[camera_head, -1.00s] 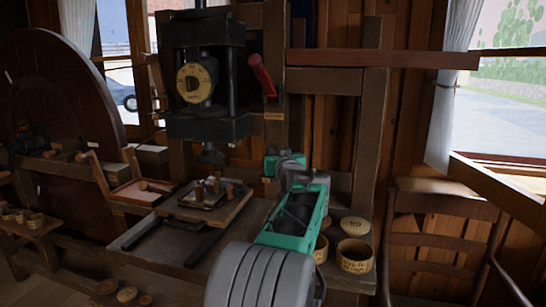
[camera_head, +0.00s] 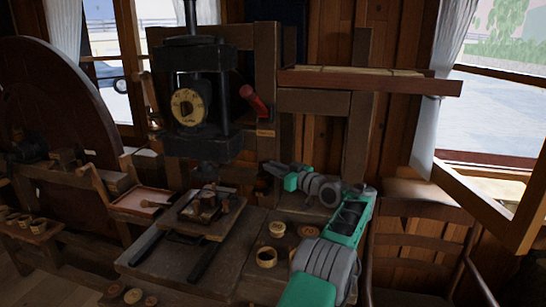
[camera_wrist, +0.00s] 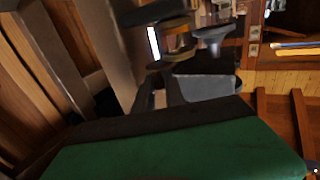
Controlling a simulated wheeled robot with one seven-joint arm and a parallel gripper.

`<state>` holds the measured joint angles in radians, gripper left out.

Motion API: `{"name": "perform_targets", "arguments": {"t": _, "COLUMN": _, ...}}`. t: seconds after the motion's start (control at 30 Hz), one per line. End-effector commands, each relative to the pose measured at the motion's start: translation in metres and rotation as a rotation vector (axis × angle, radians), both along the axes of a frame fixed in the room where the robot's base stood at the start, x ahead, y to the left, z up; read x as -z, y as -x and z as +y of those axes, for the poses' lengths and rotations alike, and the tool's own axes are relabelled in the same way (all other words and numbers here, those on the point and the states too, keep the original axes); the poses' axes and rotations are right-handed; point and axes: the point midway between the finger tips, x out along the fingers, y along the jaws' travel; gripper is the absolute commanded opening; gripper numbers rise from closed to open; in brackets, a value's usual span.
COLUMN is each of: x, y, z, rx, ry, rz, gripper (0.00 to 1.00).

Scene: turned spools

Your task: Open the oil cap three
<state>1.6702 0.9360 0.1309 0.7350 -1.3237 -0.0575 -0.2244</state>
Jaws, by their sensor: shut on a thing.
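My gripper (camera_head: 270,170) is raised over the back of the workbench, right of the press, fingers pointing left. In the wrist view its dark fingers (camera_wrist: 182,75) are shut on a round, cap-like piece (camera_wrist: 178,50) with a tan side; it is small and partly hidden, and I cannot read any number. On the bench below and in front of the gripper stand an open round wooden pot (camera_head: 266,258) with pale lettering, a round lidded pot or cap (camera_head: 277,228) and another round cap (camera_head: 307,231) close to my arm. I cannot tell which is number three.
A black screw press (camera_head: 200,105) with a red handle (camera_head: 254,101) stands behind the bench. A wooden board with small parts (camera_head: 210,212) lies left of the pots. A shelf (camera_head: 365,80) overhangs at the upper right; a chair (camera_head: 420,240) stands at the right.

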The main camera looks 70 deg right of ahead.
Motion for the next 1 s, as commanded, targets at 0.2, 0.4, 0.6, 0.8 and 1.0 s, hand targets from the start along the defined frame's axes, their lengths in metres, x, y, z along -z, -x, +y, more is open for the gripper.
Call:
{"name": "perform_targets", "arguments": {"t": 0.2, "x": -0.0041, "y": -0.0006, "z": -0.0021, "rx": -0.047, "ry": -0.002, "rz": -0.001, "gripper": 0.0}}
{"name": "perform_targets", "arguments": {"t": 0.4, "x": -0.0025, "y": -0.001, "z": -0.0028, "rx": -0.075, "ry": -0.001, "rz": 0.0, "gripper": 0.0}}
{"name": "perform_targets", "arguments": {"t": 0.6, "x": -0.001, "y": -0.0014, "z": -0.003, "rx": -0.09, "ry": 0.0, "rz": 0.0, "gripper": 0.0}}
{"name": "perform_targets", "arguments": {"t": 0.8, "x": -0.0002, "y": -0.0015, "z": -0.0028, "rx": -0.093, "ry": 0.0, "rz": 0.0, "gripper": 0.0}}
{"name": "perform_targets", "arguments": {"t": 1.0, "x": -0.0002, "y": -0.0017, "z": -0.0028, "rx": -0.093, "ry": 0.0, "rz": 0.0, "gripper": 0.0}}
